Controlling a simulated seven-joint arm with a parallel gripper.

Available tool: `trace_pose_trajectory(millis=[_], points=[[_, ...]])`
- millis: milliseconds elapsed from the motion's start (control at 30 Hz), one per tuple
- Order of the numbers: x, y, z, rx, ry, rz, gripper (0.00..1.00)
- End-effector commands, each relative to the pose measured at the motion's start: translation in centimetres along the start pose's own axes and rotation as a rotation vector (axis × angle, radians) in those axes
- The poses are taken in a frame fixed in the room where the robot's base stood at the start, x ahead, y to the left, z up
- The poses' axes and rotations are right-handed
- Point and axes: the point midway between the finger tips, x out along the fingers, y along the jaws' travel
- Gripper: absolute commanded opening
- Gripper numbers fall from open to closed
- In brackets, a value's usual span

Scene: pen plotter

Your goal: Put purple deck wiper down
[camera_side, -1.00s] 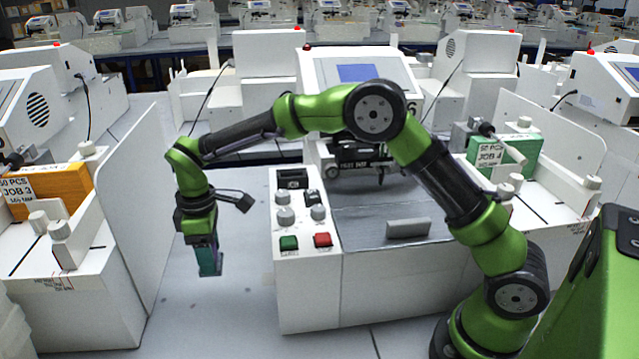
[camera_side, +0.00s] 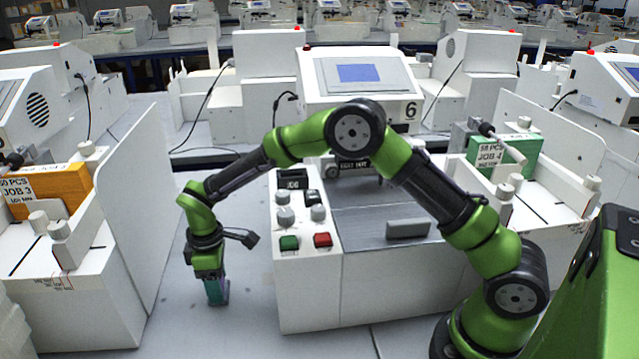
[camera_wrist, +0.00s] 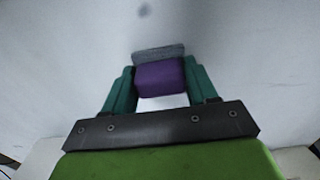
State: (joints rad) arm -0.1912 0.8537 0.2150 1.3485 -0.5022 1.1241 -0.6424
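The purple deck wiper (camera_wrist: 160,78) shows in the wrist view as a purple block with a grey strip along its far edge. It sits between the two teal fingers of my gripper (camera_wrist: 161,88), which are shut on its sides. In the side view my gripper (camera_side: 217,292) points straight down, low over the pale table to the left of the plotter. The fingers largely hide the wiper there. I cannot tell whether the wiper touches the table.
The white plotter (camera_side: 385,290) with knobs, a green button (camera_side: 289,243) and a red button (camera_side: 323,240) stands just right of my gripper. A white panel (camera_side: 140,230) of the left machine stands to its left. The pale table (camera_side: 215,335) around the gripper is clear.

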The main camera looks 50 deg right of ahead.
Motion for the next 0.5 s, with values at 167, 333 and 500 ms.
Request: trace_pose_trajectory(millis=[167, 333, 500], points=[[0.03, -0.03, 0.02, 0.0, -0.001, 0.0, 0.83], [0.02, -0.03, 0.02, 0.0, -0.001, -0.001, 0.83], [-0.44, -0.01, 0.0, 0.0, 0.0, 0.0, 0.83]])
